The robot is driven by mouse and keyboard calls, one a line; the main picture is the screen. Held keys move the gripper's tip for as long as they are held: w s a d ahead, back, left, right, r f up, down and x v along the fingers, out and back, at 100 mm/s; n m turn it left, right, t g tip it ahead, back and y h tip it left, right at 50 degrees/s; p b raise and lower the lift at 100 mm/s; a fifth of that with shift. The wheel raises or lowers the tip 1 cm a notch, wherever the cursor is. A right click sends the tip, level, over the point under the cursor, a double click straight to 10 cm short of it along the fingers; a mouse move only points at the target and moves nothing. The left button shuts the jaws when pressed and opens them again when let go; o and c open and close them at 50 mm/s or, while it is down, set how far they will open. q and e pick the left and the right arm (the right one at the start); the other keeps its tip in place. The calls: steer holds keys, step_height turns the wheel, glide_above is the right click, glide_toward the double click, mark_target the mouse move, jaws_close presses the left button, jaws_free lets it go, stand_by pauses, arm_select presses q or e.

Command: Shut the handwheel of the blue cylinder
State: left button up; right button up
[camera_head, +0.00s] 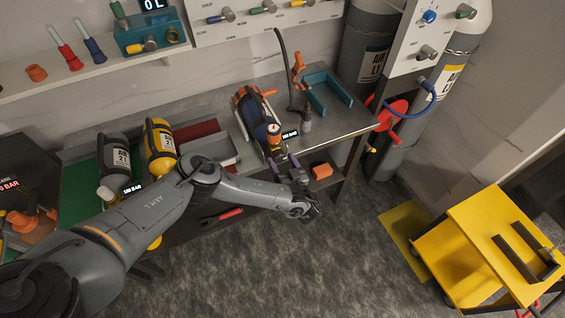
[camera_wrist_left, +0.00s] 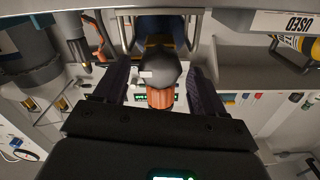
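The blue cylinder (camera_head: 262,128) lies in an orange-ended cradle on the bench, its valve end towards the bench's front edge. In the left wrist view its dark rounded valve body with an orange handwheel (camera_wrist_left: 160,97) shows between my fingers. My left gripper (camera_head: 287,174) is at the valve end, reaching in from the front. In the left wrist view my left gripper (camera_wrist_left: 158,88) is open, one finger on each side of the handwheel, with visible gaps. My right gripper is not in view.
A teal bracket (camera_head: 328,92) and an upright hose stand lie right of the blue cylinder. A yellow cart (camera_head: 480,250) stands right; the floor between is clear.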

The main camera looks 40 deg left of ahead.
arm_select(q)
steer(key=c, duration=0.9)
